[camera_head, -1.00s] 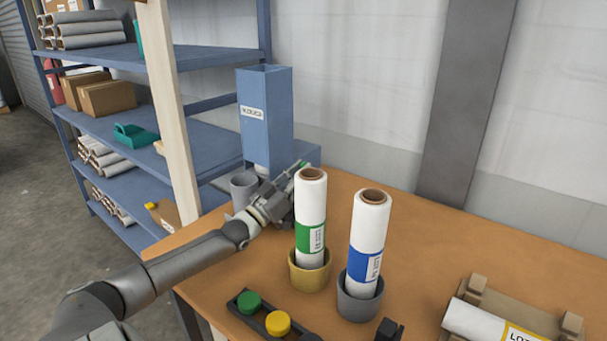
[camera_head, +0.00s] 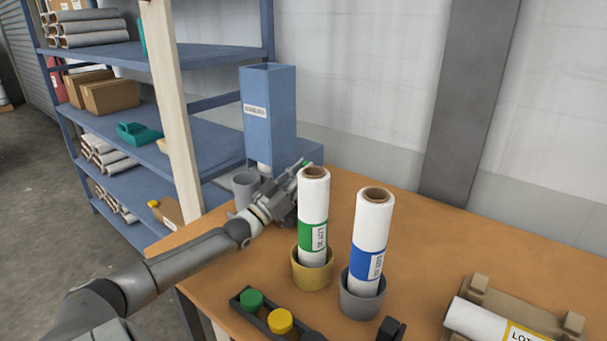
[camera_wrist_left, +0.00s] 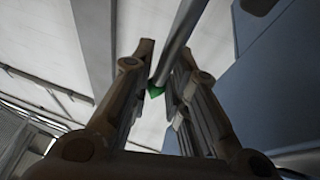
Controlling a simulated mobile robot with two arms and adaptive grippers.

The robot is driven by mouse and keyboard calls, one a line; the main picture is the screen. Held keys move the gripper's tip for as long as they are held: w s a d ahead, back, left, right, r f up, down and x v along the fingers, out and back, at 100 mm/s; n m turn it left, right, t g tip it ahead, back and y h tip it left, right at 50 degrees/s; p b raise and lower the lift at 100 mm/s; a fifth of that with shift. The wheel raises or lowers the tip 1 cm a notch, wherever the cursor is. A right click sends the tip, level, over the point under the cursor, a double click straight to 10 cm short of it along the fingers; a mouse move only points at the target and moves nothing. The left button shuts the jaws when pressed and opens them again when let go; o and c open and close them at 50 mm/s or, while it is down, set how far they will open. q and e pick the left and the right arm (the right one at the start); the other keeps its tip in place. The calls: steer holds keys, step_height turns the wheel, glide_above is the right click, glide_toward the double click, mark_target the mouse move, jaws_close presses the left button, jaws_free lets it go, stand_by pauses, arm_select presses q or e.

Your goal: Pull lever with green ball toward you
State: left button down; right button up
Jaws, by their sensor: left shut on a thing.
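The lever with the green ball (camera_wrist_left: 156,91) shows in the left wrist view as a grey rod with a bit of green between my fingers. In the head view, a small piece of green (camera_head: 307,163) shows at my fingertips, behind the white roll with the green label (camera_head: 313,215). My left gripper (camera_head: 298,172) is shut on the lever, beside the blue dispenser (camera_head: 268,115) at the back of the bench; it also shows in the left wrist view (camera_wrist_left: 160,70). The roll and my fingers hide most of the lever. My right gripper is not in view.
The green-label roll stands in a yellow cup (camera_head: 312,272). A blue-label roll (camera_head: 370,245) stands in a grey cup (camera_head: 362,300). A box with green and yellow buttons (camera_head: 266,315) is at the front. A grey cup (camera_head: 245,186) stands left of my gripper. The bench's right rear is clear.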

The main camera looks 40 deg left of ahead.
arm_select(q)
steer(key=shift+d+f, duration=0.1)
steer(key=shift+f, duration=0.35)
steer(key=c, duration=1.6)
jaws_free()
steer(key=shift+o, duration=0.7)
steer(key=shift+r, duration=0.25)
steer(key=shift+s, duration=0.1)
steer(key=shift+s+f, duration=0.25)
steer(key=shift+s, duration=0.25)
steer(key=s, duration=1.3)
steer(key=shift+s+a+f, duration=0.3)
steer(key=shift+s+a, duration=0.05)
steer(key=shift+a, duration=0.05)
